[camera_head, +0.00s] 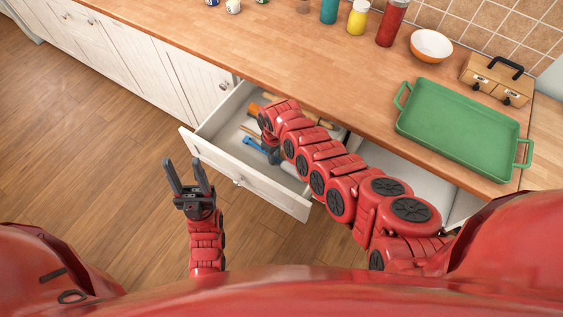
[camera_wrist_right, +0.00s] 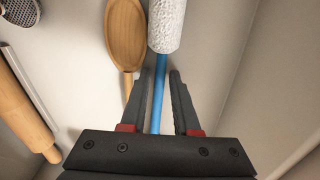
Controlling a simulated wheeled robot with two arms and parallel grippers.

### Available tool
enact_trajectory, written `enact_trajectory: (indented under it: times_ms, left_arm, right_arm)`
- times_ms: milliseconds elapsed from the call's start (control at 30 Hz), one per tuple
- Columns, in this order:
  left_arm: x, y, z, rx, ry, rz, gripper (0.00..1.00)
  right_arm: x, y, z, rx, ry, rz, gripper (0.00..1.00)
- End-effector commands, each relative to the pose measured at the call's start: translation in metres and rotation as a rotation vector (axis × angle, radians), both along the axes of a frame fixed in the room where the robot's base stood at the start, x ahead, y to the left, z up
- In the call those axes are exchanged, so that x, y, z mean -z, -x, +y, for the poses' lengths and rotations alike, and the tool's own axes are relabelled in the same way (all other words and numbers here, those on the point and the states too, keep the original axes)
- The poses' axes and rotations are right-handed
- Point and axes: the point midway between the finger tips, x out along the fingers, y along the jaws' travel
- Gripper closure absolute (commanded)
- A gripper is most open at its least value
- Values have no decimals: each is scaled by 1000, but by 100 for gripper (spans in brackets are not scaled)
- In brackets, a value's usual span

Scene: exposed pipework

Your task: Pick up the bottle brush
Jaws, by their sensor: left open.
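The bottle brush (camera_wrist_right: 167,25) lies in the drawer in the right wrist view, with a white bristled head and a blue handle. My right gripper (camera_wrist_right: 160,74) is over the handle. Its two fingers stand on either side of the handle, with a narrow gap showing on both sides. In the head view, the right arm reaches into the open drawer (camera_head: 222,158) and hides part of its contents. My left gripper (camera_head: 183,162) is open and empty above the floor, left of the drawer.
A wooden spoon (camera_wrist_right: 125,35) lies just left of the brush, and a rolling pin (camera_wrist_right: 25,110) is farther left. The drawer wall is on the right. A green tray (camera_head: 458,125) and an orange bowl (camera_head: 431,44) stand on the counter.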

Motion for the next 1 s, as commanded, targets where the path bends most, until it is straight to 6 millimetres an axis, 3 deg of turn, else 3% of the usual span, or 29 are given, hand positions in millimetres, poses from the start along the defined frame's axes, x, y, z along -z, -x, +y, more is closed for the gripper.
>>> enact_trajectory:
  times_ms: [67,233,733,1000]
  left_arm:
    - [0,0,0,0,0,0,50]
    - [0,0,0,0,0,0,50]
    - [-1,0,0,0,0,0,50]
    - [-6,0,0,0,0,0,50]
  right_arm:
    - [0,0,0,0,0,0,70]
    - [0,0,0,0,0,0,100]
    - [-2,0,0,-1,1,-1,100]
    - [-19,-1,0,-2,-1,-2,100]
